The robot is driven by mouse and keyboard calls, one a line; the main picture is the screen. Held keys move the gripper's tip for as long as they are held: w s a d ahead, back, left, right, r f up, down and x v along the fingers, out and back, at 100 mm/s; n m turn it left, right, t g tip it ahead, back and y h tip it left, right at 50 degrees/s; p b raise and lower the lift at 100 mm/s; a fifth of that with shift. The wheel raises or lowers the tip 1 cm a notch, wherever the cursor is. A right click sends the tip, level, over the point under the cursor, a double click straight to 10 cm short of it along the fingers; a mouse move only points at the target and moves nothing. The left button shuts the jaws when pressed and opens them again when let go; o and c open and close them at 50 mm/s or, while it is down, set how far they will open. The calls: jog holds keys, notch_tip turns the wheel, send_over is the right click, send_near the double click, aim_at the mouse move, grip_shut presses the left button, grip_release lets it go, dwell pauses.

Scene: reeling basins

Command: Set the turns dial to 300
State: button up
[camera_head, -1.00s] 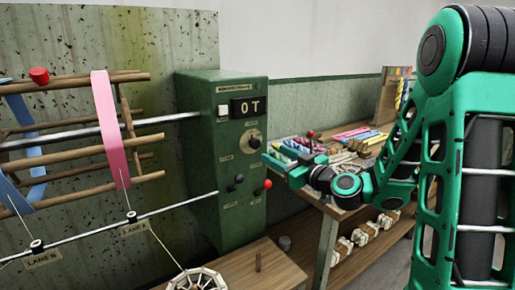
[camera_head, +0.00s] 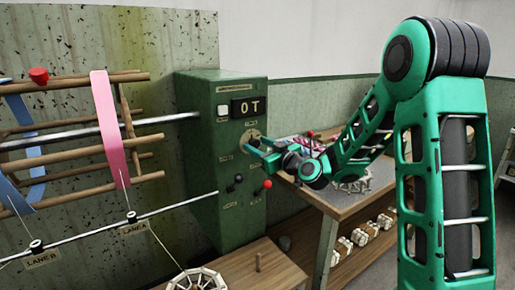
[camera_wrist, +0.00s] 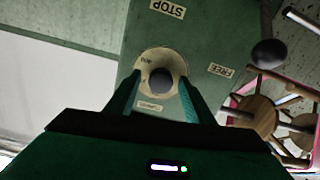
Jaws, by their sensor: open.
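The turns dial is a round pale plate with a dark knob on the front of the green control box (camera_head: 210,160). In the head view the dial (camera_head: 253,134) is partly hidden by my gripper (camera_head: 251,145). In the wrist view the dark knob (camera_wrist: 161,79) shows between the two fingertips of my open gripper (camera_wrist: 160,88), one on each side. I cannot tell whether the fingers touch it. The display (camera_head: 248,107) above the dial reads "0 T".
Below the dial, a black lever knob (camera_head: 238,178) and a red lever knob (camera_head: 267,184) stick out of the box. A white button (camera_head: 223,111) is beside the display. A workbench (camera_head: 360,205) stands at the right, a wooden reel with a pink ribbon (camera_head: 108,130) at the left.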

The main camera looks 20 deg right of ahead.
jog(key=c, duration=1)
jog(key=shift+c, duration=0.2)
jog(key=shift+d+m, duration=0.1)
jog(key=shift+m, duration=0.2)
jog(key=m, duration=0.5)
jog(key=shift+d+m, duration=0.1)
jog(key=shift+m, duration=0.2)
jog(key=m, duration=0.5)
jog(key=shift+d+m+h, duration=0.1)
jog(key=shift+m+h, duration=0.2)
jog(key=shift+m, duration=0.1)
